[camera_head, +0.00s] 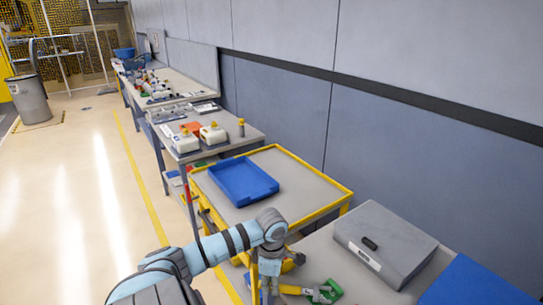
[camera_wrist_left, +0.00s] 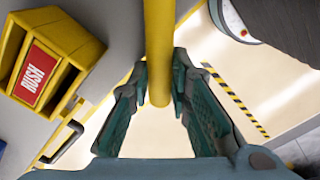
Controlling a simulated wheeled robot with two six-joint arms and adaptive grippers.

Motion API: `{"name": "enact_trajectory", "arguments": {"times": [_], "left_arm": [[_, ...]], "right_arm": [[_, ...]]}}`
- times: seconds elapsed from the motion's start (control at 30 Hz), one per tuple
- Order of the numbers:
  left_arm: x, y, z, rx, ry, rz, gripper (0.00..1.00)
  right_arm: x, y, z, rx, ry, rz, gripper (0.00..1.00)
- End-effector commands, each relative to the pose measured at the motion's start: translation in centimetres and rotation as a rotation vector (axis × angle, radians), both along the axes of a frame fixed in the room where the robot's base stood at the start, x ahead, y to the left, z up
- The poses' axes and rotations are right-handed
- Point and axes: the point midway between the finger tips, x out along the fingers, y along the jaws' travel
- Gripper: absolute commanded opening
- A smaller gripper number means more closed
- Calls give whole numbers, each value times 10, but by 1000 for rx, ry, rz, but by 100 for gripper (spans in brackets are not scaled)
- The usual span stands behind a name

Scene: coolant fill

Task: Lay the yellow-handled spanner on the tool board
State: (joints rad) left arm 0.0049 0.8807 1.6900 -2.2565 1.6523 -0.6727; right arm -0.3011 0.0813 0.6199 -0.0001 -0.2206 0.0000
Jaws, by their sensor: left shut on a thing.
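My left gripper (camera_wrist_left: 160,82) has its two dark teal fingers on either side of a yellow rod (camera_wrist_left: 159,35), and is shut on it. The rod looks like the yellow handle of the spanner; its metal head does not show in the left wrist view. In the head view my left gripper (camera_head: 266,288) points down at the bottom edge, beside a grey bench. A flat blue board (camera_head: 480,284) lies at the lower right corner, cut by the frame; I cannot tell if it is the tool board. My right gripper is not in view.
A grey case (camera_head: 385,244) and a green-and-yellow item (camera_head: 324,292) are on the near bench. Behind stands a yellow-rimmed cart (camera_head: 312,187) with a blue tray (camera_head: 243,181). A yellow box with a red label (camera_wrist_left: 50,64) is left in the wrist view.

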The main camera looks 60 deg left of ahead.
Motion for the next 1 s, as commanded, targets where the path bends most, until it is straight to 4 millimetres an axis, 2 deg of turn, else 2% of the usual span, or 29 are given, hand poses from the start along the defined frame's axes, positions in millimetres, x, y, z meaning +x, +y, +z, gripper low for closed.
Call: {"name": "enact_trajectory", "arguments": {"times": [0.07, 0.1, 0.2, 0.23, 0.53, 0.67, 0.77, 1.0], "left_arm": [[0, 0, -3, 0, 0, 0, 0], [0, 0, -4, 0, 0, 0, 19], [0, 0, -3, 0, 0, 0, 35], [0, 0, -3, 0, 0, 0, 38], [0, 0, -1, -1, 1, 0, 38], [1, 1, 8, 1, -2, 0, 38], [1, 1, 28, 4, -1, -2, 38], [1, 2, 94, 4, -3, -1, 38]], "right_arm": [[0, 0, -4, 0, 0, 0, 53], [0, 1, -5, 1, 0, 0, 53], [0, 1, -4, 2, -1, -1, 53], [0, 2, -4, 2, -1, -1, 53], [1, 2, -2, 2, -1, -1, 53], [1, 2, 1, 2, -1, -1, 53], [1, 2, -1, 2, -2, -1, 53], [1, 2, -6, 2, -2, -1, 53]]}}
